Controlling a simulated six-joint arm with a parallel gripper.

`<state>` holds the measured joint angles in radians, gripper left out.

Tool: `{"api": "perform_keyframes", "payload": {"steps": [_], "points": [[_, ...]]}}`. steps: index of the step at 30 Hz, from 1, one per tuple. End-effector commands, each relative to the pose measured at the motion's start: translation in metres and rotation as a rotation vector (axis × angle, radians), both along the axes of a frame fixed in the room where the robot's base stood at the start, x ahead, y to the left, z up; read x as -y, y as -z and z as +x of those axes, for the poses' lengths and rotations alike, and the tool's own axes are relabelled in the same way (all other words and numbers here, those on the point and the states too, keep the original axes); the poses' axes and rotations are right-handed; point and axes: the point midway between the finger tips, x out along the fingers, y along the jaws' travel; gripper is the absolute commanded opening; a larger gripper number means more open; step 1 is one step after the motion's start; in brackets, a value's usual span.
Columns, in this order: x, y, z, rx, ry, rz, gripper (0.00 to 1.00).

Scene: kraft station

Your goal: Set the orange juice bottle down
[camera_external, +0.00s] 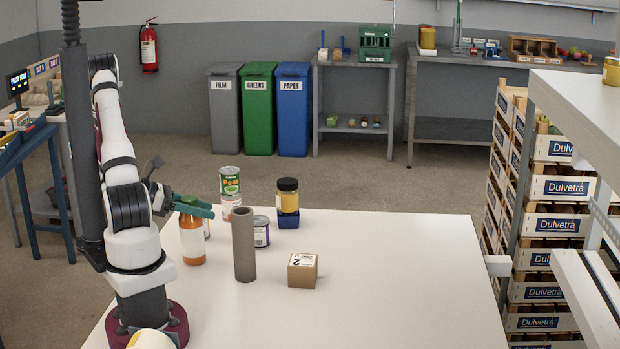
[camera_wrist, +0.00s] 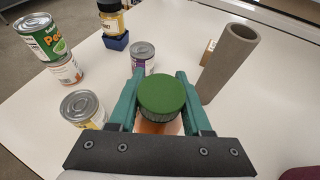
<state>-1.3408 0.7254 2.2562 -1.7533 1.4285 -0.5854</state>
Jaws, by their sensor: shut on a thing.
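The orange juice bottle (camera_external: 192,238) has an orange body and a green cap (camera_wrist: 162,97). It stands upright at the left part of the white table (camera_external: 400,262). My gripper (camera_external: 203,208) has teal fingers and is shut around the bottle just under the cap. In the wrist view, the fingers of my gripper (camera_wrist: 160,92) lie on both sides of the cap, which hides most of the body. I cannot tell whether the bottle's base touches the table.
A grey-brown tube (camera_external: 243,245) stands just right of the bottle. A purple-labelled can (camera_external: 261,232), stacked cans (camera_external: 230,183), a yellow-labelled can (camera_wrist: 82,109) and a dark-lidded jar (camera_external: 288,196) on a blue block stand nearby. A small box (camera_external: 302,270) sits further right. The table's right side is clear.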

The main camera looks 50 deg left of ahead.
Motion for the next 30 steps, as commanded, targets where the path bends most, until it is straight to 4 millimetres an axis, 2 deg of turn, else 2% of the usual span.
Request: {"api": "perform_keyframes", "payload": {"steps": [2,3,8,16,19,30], "points": [[0.000,0.000,0.000,0.000,0.000,0.000,0.00],[0.000,0.001,0.000,0.000,0.000,0.000,0.52],[0.000,0.000,0.000,0.000,0.000,0.000,0.80],[0.000,0.000,0.000,0.000,0.000,0.000,0.80],[-0.004,-0.004,-0.007,0.001,-0.004,0.001,0.80],[-0.034,-0.036,-0.079,0.000,-0.003,0.003,0.80]]}}
